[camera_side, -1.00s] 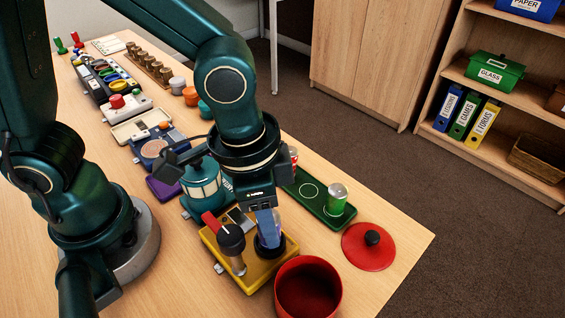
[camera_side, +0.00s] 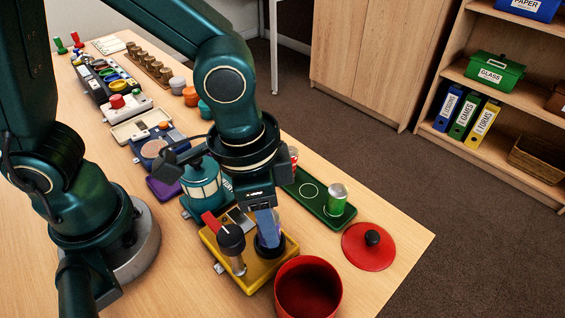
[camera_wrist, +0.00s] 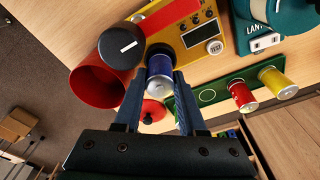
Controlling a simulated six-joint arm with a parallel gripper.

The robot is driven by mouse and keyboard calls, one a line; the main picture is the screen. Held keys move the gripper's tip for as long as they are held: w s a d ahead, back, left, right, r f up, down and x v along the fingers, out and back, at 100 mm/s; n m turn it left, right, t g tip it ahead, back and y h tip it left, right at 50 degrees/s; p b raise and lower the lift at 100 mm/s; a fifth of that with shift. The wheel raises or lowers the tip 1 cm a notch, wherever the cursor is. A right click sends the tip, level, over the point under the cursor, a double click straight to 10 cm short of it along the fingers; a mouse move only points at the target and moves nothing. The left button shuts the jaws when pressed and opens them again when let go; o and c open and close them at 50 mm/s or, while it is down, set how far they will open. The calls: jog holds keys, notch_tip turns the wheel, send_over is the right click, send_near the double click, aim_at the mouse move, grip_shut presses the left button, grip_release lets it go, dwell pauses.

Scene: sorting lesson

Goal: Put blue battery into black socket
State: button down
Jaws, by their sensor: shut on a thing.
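A yellow test box (camera_side: 245,272) stands on the table with a round black socket (camera_side: 291,246) at its right end. The blue battery (camera_wrist: 160,66) is upright between the fingers of my gripper (camera_wrist: 157,84), its silver end facing the wrist camera. In the side view, my gripper (camera_side: 268,228) points down over the socket and its fingers mostly cover the battery. The battery's lower end is at the black socket ring. I cannot tell how deep it sits.
A black knob (camera_side: 231,237) with a red lever (camera_side: 211,222) stands close to the left of my gripper. A red pot (camera_side: 308,290) is in front, its red lid (camera_side: 368,247) to the right. A green tray (camera_side: 318,203) with cans and a teal lantern (camera_side: 203,184) are behind.

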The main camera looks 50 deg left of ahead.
jog(key=shift+f, duration=0.55)
jog(key=c, duration=0.8)
grip_release()
jog(key=shift+o, duration=0.2)
jog(key=shift+s+a+r, duration=0.15)
jog(key=shift+s+r, duration=0.05)
jog(key=shift+r, duration=1.6)
jog(key=shift+s+a+r, duration=0.1)
jog(key=shift+s+r, duration=0.05)
jog(key=shift+r, duration=1.7)
jog(key=shift+s+a+r, duration=0.15)
jog(key=shift+s+r, duration=0.05)
jog(key=shift+r, duration=1.6)
jog(key=shift+r, duration=0.1)
jog(key=shift+r, duration=2.9)
